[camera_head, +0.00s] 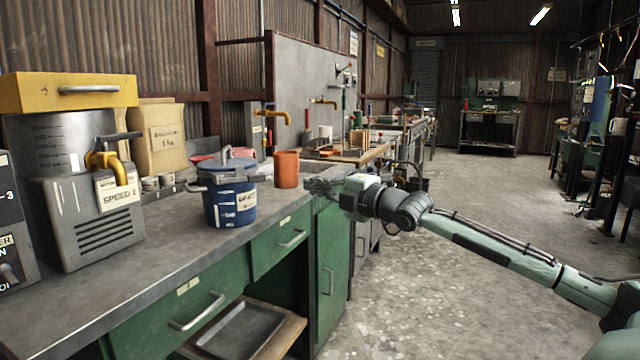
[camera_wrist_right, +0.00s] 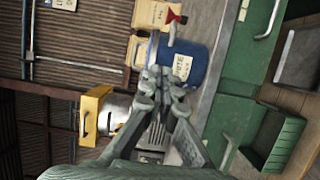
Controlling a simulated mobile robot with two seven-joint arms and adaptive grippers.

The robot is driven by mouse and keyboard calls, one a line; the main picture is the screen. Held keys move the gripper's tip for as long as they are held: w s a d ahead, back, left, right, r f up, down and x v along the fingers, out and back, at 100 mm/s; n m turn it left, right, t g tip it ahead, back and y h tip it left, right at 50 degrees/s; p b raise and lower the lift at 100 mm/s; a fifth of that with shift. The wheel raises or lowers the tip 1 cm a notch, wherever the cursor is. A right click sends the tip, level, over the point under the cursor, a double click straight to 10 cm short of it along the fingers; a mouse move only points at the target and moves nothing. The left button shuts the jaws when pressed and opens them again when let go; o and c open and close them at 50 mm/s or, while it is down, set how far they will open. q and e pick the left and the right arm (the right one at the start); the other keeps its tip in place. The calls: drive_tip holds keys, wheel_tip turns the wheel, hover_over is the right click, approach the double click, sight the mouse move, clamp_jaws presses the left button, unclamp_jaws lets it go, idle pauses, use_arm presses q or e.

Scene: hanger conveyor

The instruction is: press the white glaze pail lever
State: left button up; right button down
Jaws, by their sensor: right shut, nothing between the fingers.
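A dark blue pail (camera_head: 230,205) with a pale label stands on the grey workbench in the head view. My right gripper (camera_head: 310,187) is to the right of the pail, past an orange cup, with a gap to the pail in the head view. In the wrist view my right gripper (camera_wrist_right: 166,82) is shut and empty, its fingers overlapping the pail's near side. My left gripper is out of view.
An orange cup (camera_head: 287,169) stands right of the pail. A grey dispenser (camera_head: 90,205) with a yellow tap and a "SPEED 2" tag stands left, with a tan bag (camera_head: 160,130) behind. Green drawers (camera_head: 190,312) are below the bench.

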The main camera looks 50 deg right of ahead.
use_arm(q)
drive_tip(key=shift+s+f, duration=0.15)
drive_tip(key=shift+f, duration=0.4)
use_arm(e)
drive_tip(key=shift+s+d, duration=0.35)
drive_tip(key=shift+d, duration=0.05)
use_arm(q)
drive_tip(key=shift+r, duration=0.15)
